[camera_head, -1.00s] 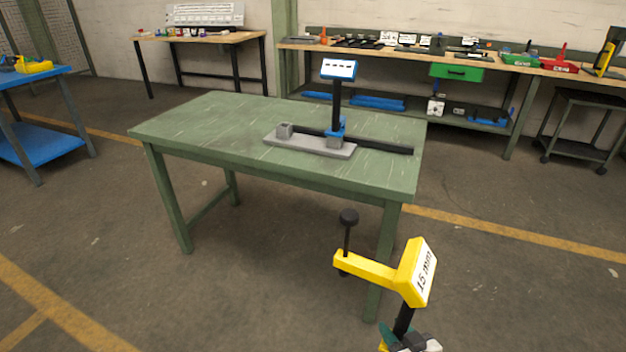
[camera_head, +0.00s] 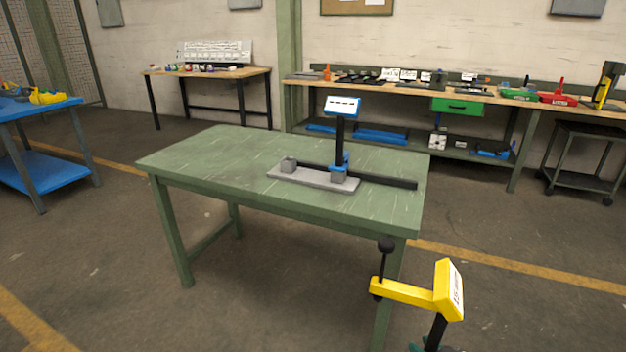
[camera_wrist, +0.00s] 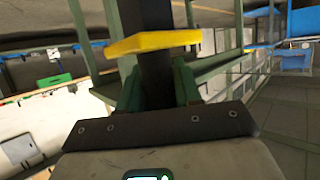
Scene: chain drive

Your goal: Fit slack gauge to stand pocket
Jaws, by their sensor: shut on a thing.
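The slack gauge (camera_head: 405,291) is yellow, with a white label on its angled head and a black pin with a round knob at its left end. My gripper (camera_wrist: 158,88) is shut on the gauge's black handle, with green fingers on both sides of it in the wrist view. In the head view only the top of my gripper shows at the bottom edge. The gauge is in the air in front of the table's right front corner, apart from it. On the table, a grey stand (camera_head: 312,179) has two blocks; a blue gauge with a black post stands at the right block. I cannot make out a pocket opening.
The green table (camera_head: 220,165) is bare apart from the stand and a long dark bar (camera_head: 388,181) reaching right. A long workbench (camera_head: 390,91) with tools stands behind. A blue cart (camera_head: 45,180) is at left. Open floor surrounds the table.

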